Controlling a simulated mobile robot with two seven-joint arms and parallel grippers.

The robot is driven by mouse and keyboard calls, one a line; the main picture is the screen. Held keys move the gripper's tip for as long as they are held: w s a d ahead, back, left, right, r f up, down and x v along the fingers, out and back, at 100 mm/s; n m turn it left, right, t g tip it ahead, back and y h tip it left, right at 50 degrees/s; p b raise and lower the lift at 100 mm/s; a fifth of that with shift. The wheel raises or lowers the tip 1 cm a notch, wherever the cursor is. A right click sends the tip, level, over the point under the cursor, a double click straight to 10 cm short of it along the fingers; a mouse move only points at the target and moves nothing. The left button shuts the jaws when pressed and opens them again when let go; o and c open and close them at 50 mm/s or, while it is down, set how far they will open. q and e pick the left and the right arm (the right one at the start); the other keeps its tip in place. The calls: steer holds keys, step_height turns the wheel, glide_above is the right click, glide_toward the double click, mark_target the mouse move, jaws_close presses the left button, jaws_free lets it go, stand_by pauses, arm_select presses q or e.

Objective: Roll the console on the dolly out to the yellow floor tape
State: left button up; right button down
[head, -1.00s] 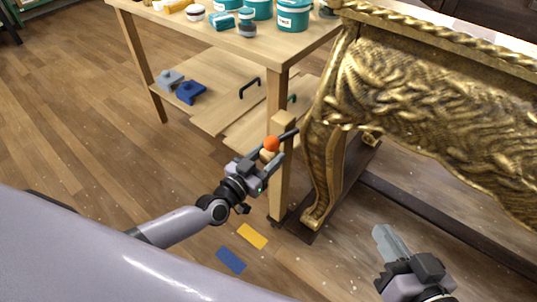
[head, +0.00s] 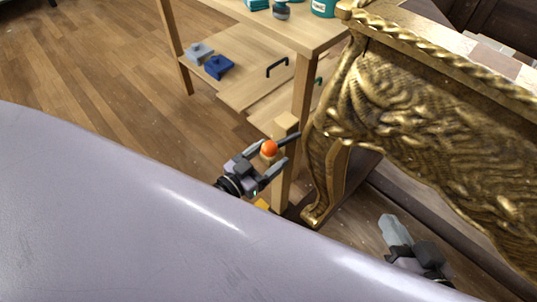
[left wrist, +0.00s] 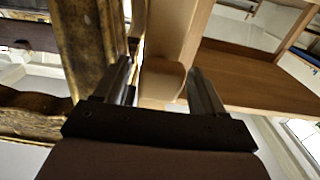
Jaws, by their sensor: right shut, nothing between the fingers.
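The gilt console (head: 430,125) stands on the right, its carved leg (head: 318,180) on the dark dolly (head: 375,195). My left gripper (head: 279,152) is at the post, fingers spread on either side of the ball. In the left wrist view, pale wood (left wrist: 162,80) shows between the spread fingers; contact is unclear. My right gripper (head: 391,225) is shut and empty, low in front of the console.
A wooden workbench (head: 235,18) with teal tubs (head: 323,7) stands behind and left of the console. Its lower shelf (head: 235,90) carries grey and blue blocks. Wooden floor (head: 100,80) is clear at left. My lavender body covers the lower left.

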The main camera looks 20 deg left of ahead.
arm_select(q)
steer(key=shift+s+a, duration=0.1)
steer(key=shift+s, duration=0.15)
steer(key=p+v, duration=0.2)
steer(key=v, duration=0.3)
steer(key=shift+s+a+r, duration=0.1)
steer(key=shift+s, duration=0.25)
steer(key=shift+s+a, duration=0.15)
steer(key=shift+s, duration=0.3)
arm_select(e)
steer(key=shift+s+d+r+h, duration=0.15)
steer(key=shift+d+h, duration=0.1)
steer(key=shift+d, duration=0.15)
steer(key=shift+s+d+r+h, duration=0.1)
steer(key=shift+d+h, duration=0.15)
steer(key=shift+d, duration=0.15)
steer(key=shift+f, duration=0.1)
